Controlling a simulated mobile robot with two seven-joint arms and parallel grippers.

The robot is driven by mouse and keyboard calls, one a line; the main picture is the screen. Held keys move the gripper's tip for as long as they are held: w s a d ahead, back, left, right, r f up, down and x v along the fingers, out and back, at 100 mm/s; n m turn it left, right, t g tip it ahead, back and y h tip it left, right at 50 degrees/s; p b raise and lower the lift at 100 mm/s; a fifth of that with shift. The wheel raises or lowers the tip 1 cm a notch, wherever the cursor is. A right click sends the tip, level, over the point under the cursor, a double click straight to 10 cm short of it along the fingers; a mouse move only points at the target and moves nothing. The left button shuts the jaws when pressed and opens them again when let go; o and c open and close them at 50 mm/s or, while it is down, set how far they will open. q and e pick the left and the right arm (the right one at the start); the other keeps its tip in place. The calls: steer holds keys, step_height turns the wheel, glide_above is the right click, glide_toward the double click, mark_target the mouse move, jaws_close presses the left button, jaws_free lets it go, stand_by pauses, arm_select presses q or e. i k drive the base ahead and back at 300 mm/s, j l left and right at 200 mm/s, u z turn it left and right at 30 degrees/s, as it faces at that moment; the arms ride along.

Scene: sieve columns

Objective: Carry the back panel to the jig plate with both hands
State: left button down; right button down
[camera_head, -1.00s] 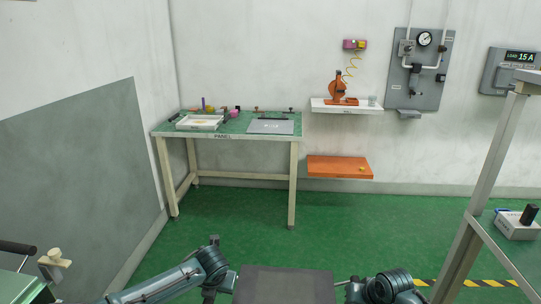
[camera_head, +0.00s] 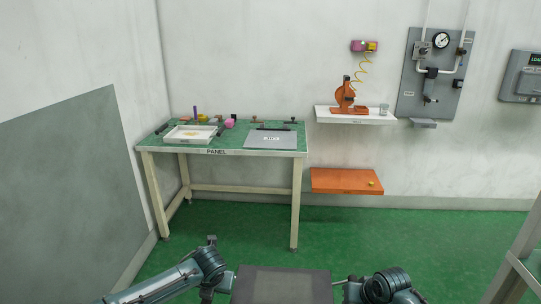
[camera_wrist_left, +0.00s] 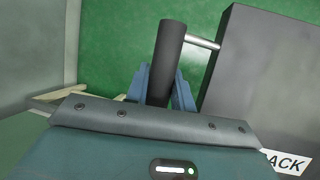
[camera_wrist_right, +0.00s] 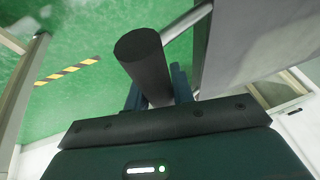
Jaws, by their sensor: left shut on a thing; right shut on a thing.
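The back panel (camera_head: 282,285) is a dark grey slab at the bottom middle of the head view, between my two arms. In the left wrist view, the panel (camera_wrist_left: 268,85) has a label ending in "ACK". My left gripper (camera_wrist_left: 162,92) is shut on the panel's dark cylindrical handle (camera_wrist_left: 168,60). My right gripper (camera_wrist_right: 155,95) is shut on a matching handle (camera_wrist_right: 143,62) on the other side. The jig plate appears to be the flat grey plate (camera_head: 270,140) on the green-topped table marked "PANEL" (camera_head: 232,151). The panel is in front of this table and apart from it.
A white tray (camera_head: 190,140) and several small items stand on the table's left part. An orange shelf (camera_head: 346,187) and a white shelf (camera_head: 350,121) are on the wall to its right. A frame post (camera_head: 527,250) stands at the right edge. Green floor before the table is clear.

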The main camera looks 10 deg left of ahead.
mark_target(272, 139)
steer(key=i+j, duration=0.15)
steer(key=i, duration=0.4)
steer(key=i+j, duration=0.2)
steer(key=i, duration=0.35)
steer(key=i+j, duration=0.15)
steer(key=i, duration=0.4)
steer(key=i+j, duration=0.2)
steer(key=i, duration=0.35)
